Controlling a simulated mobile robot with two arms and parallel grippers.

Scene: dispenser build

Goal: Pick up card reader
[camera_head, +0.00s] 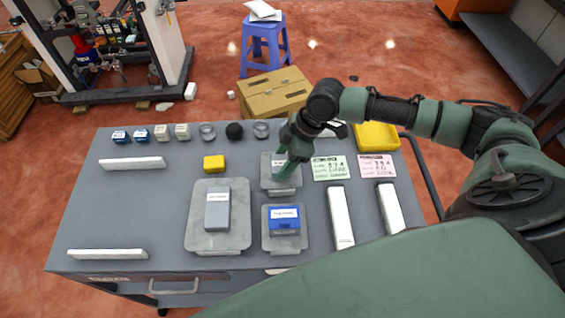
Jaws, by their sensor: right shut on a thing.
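My right gripper (284,158) reaches down at the upper small grey tray (282,190). Its fingers are shut on a small grey piece with a pale label (279,167), which I take as the card reader. The fingers and wrist hide much of it, and its label is too small to read. I cannot tell whether it still touches the tray. My left gripper is not in view.
A large grey tray (240,240) holds a grey labelled box (217,212). A small tray below the gripper holds a blue box (284,221). A yellow block (213,162), white bars (341,218), two paper cards (329,168) and a yellow bin (376,136) share the grey table (150,210).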

